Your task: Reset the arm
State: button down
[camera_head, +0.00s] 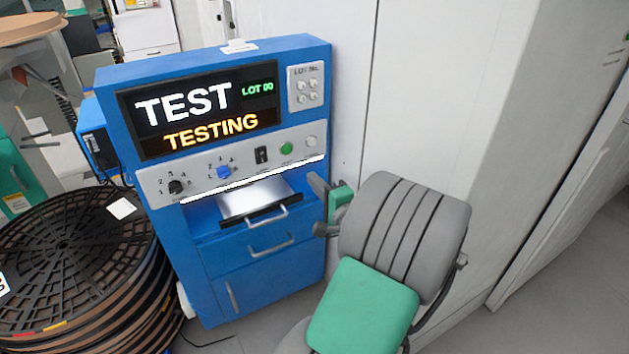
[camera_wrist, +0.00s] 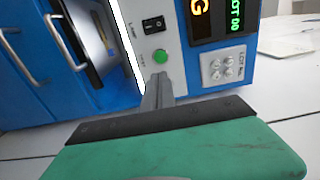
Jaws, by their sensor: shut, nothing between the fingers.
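My gripper (camera_wrist: 158,88) is shut and empty in the wrist view, its narrow grey fingers together at the green hand. The fingertips appear just in front of the green button (camera_wrist: 160,56) on the blue test machine (camera_wrist: 275,8); whether they touch it I cannot tell. In the head view my grey and green arm reaches up to the right side of the test machine (camera_head: 214,56). Its screen (camera_head: 200,112) reads TEST, LOT 00 and TESTING. The green button also shows in the head view (camera_head: 287,149).
The panel also bears a black knob (camera_head: 177,187), a blue knob (camera_head: 223,172) and a black rocker switch (camera_head: 261,155). A lit slot holds a handled tray (camera_head: 255,197) above a drawer (camera_head: 262,240). Stacked reels (camera_head: 80,245) stand left; a white wall (camera_head: 440,100) stands close right.

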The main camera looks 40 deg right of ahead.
dwell(0.3)
jog(key=w+a+r+n+g+y+p, duration=0.1)
jog(key=w+a+n+g+y+p, duration=0.15)
jog(key=a+n+p, duration=0.4)
jog(key=w+a+r+n+g+y+p, duration=0.1)
jog(key=a+n+g+y, duration=0.2)
jog(key=a, duration=0.6)
jog(key=w+a+r+n+g+y+p, duration=0.1)
jog(key=w+a+n+g+y+p, duration=0.15)
jog(key=a+n, duration=0.4)
jog(key=s+a+r+n+g+h+p, duration=0.3)
jog(key=s+a+r+n+g+p, duration=0.2)
jog(key=s, duration=0.8)
jog(key=a+r+g+p, duration=0.1)
jog(key=a+r+p, duration=0.2)
jog(key=a+r, duration=0.2)
jog(key=shift+p, duration=0.35)
jog(key=shift+a, duration=0.1)
